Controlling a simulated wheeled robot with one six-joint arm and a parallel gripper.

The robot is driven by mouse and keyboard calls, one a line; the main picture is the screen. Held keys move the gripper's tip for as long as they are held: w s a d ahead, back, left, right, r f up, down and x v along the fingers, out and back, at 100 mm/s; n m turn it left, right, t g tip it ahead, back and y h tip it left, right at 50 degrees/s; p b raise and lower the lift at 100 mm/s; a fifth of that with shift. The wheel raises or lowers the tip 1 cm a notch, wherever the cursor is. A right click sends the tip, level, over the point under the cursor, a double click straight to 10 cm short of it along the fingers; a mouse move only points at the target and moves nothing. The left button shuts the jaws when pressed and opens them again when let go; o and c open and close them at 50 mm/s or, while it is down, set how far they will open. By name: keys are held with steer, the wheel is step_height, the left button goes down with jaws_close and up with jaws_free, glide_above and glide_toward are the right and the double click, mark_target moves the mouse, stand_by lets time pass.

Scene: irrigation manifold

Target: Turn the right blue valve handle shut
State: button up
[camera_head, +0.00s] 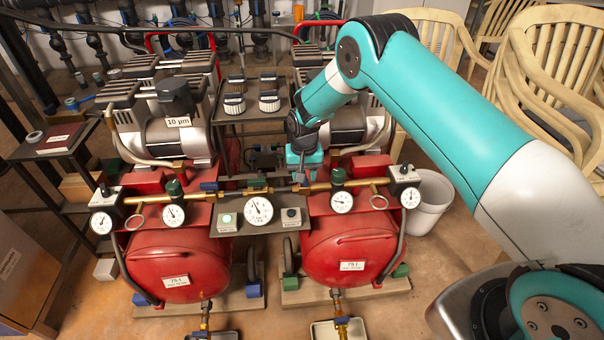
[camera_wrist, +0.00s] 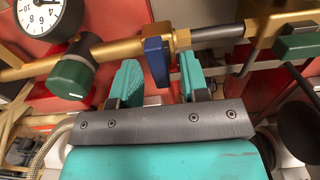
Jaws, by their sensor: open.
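The right blue valve handle (camera_wrist: 157,62) sits on the brass pipe (camera_wrist: 110,47). In the wrist view it stands across the pipe's line. My gripper (camera_wrist: 158,78) is open, with one teal finger on each side of the handle and a visible gap to each. I cannot tell whether the fingers reach to its full depth. In the head view my gripper (camera_head: 301,173) is over the pipe above the inner side of the right red tank (camera_head: 348,245), and mostly hides the handle there. The left blue valve handle (camera_head: 208,186) lies along the pipe.
A green knob (camera_wrist: 72,78) and a gauge (camera_wrist: 42,14) are beside the handle in the wrist view. A green part (camera_wrist: 298,46) is on the other side. The central gauge panel (camera_head: 230,217) and right gauge (camera_head: 342,202) flank my gripper in the head view.

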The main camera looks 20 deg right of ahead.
step_height(320, 180, up, 18)
steer(key=p, duration=0.1)
steer(key=shift+f, duration=0.25)
stand_by(0.4)
